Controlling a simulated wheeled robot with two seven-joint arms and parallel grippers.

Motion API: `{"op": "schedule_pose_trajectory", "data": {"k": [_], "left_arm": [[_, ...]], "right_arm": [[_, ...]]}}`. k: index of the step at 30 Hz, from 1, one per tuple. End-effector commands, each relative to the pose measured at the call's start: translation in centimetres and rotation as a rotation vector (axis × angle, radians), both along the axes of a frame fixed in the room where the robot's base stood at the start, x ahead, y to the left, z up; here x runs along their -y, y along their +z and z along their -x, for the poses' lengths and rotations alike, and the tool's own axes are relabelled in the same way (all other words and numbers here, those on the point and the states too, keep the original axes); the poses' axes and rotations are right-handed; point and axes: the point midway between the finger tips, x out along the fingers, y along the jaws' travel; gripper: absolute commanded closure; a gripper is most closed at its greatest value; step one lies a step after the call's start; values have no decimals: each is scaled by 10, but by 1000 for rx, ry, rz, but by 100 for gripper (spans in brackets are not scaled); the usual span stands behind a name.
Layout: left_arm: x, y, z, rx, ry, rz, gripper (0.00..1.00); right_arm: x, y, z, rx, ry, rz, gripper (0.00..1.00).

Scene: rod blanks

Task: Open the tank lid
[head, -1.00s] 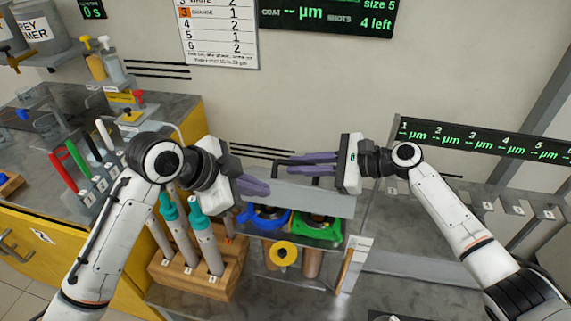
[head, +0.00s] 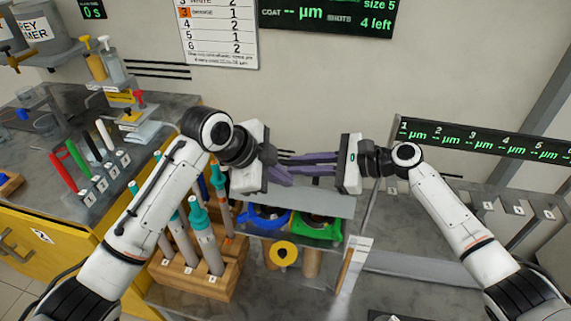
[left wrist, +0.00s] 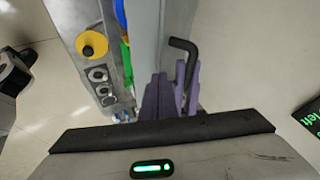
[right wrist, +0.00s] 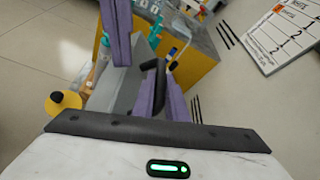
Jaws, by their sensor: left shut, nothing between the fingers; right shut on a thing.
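The grey lid (head: 325,204) covers the top of the tank in the head view and looks flat; I cannot tell whether it is raised at all. Its black bent handle (left wrist: 185,48) shows in the left wrist view and also in the right wrist view (right wrist: 154,68). My right gripper (head: 290,160) is shut on the handle, with its purple fingers pointing left above the lid. My left gripper (head: 286,175) is shut and empty, just below and beside the right fingers. The fingers overlap in the head view and partly hide the handle.
A wooden rack (head: 196,279) with teal-topped rods stands left. A numbered rack (head: 515,209) is at right.

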Motion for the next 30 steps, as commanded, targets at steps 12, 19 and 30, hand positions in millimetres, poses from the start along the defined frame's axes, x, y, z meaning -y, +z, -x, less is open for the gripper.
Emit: {"op": "schedule_pose_trajectory", "data": {"k": [12,19,30], "left_arm": [[9,4,-34,7,3,3,100],[9,4,-35,7,3,3,100],[15,10,-53,12,5,5,100]], "right_arm": [[1,0,0,0,-1,1,100],[1,0,0,0,-2,2,100],[0,-1,1,-4,2,-1,100]]}}
